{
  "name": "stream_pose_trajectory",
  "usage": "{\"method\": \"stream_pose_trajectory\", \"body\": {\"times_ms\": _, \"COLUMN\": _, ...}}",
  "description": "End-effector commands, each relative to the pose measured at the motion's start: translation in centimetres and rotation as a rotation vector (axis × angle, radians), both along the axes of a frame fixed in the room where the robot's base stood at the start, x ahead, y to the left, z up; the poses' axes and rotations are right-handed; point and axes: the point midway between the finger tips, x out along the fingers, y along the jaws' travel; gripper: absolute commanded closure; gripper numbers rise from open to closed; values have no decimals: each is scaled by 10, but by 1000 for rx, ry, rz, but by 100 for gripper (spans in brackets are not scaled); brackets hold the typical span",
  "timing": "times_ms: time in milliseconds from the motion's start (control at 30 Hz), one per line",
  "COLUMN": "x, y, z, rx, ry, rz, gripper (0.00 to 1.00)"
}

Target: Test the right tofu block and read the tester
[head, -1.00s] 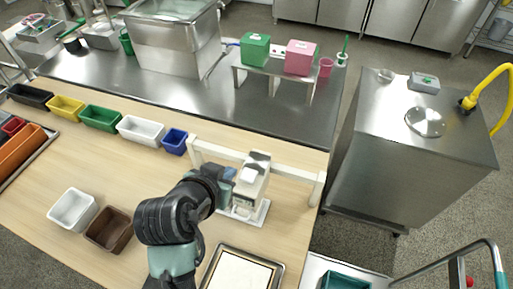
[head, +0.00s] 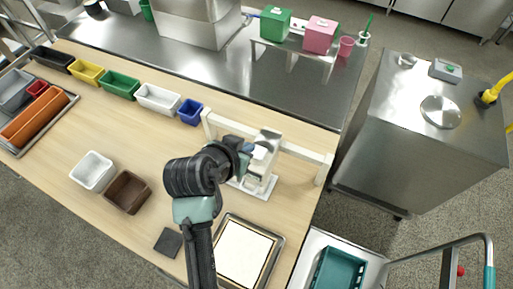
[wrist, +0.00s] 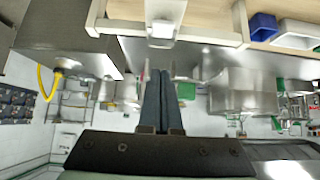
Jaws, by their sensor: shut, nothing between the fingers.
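A white upright tester (head: 262,163) stands on a pale base plate at the right of the wooden table, in front of a white frame. My gripper (head: 249,149) is at the left side of its upper part; I cannot tell whether they touch. In the wrist view my gripper (wrist: 164,78) has its fingers together with nothing between them. A white device that looks like the tester (wrist: 162,28) shows beyond the fingertips. A flat white slab (head: 243,253) lies in a metal tray near the front edge; I cannot tell if it is tofu. No tester reading is legible.
The white frame (head: 300,152) stands close behind the tester. White (head: 92,170) and brown (head: 127,192) bins and a dark square (head: 168,242) lie left of my arm. Several coloured bins line the back edge. A cart with a teal bin (head: 338,270) is at right.

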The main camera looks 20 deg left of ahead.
Motion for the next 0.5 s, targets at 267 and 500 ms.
{"method": "stream_pose_trajectory", "body": {"times_ms": 267, "x": 33, "y": -1, "z": -31, "rx": 1, "ry": 3, "rz": -2, "gripper": 100}}
{"method": "stream_pose_trajectory", "body": {"times_ms": 500, "x": 53, "y": -1, "z": -59, "rx": -1, "ry": 4, "rz": 1, "gripper": 100}}
